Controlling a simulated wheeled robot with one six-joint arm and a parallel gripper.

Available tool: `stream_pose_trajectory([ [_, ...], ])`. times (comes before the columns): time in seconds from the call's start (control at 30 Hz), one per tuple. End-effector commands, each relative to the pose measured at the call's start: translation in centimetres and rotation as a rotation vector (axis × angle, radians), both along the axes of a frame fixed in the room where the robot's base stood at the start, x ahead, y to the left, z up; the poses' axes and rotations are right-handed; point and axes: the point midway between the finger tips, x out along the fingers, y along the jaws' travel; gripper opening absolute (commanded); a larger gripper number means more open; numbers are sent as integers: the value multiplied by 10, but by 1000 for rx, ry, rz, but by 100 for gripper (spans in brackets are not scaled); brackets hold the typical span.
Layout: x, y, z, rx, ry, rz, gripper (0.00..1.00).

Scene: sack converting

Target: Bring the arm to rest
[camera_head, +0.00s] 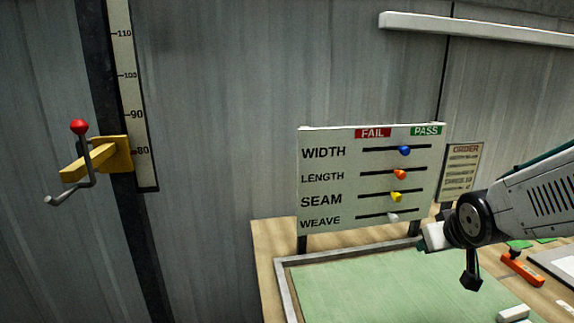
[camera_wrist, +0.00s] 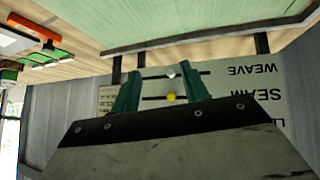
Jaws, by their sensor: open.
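My arm (camera_head: 530,200) reaches in from the right in the head view, its end in front of the lower right of the fail/pass board (camera_head: 320,165). My gripper (camera_wrist: 160,78) shows in the wrist view with its two green fingers spread apart and nothing held between them. Through the gap the upside-down board shows, with the yellow knob (camera_wrist: 170,97) and the white knob (camera_wrist: 172,75) behind. I cannot tell how far the fingertips are from the board. In the head view the blue knob (camera_head: 404,150), orange knob (camera_head: 400,174), yellow knob and white knob sit right of mid-slot.
A green mat (camera_head: 370,285) with a grey frame lies on the wooden table below the board. An orange tool (camera_head: 522,269) lies at the right. An order sign (camera_head: 461,170) stands beside the board. A yellow bracket with a red-knobbed crank (camera_head: 79,127) is on the wall scale at left.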

Motion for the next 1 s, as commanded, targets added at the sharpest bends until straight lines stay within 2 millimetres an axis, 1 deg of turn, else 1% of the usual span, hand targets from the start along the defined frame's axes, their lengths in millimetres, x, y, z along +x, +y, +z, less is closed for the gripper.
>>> stream_pose_trajectory([
  [0.03, -20, 5, 10, 6, 48, -13, 45],
  [0.17, -82, 17, 23, 44, 215, -49, 45],
  [0.2, -102, 22, 27, 57, 267, -57, 45],
  [0.27, -132, 29, 32, 76, 343, -66, 45],
  [0.3, -151, 33, 35, 88, 388, -71, 45],
  [0.4, -192, 42, 42, 112, 489, -74, 45],
  [0.5, -221, 48, 46, 129, 561, -75, 45],
  [0.6, -237, 50, 49, 137, 603, -74, 45],
  [0.67, -241, 51, 49, 139, 614, -73, 45],
  [1.0, -242, 51, 49, 139, 619, -73, 45],
])
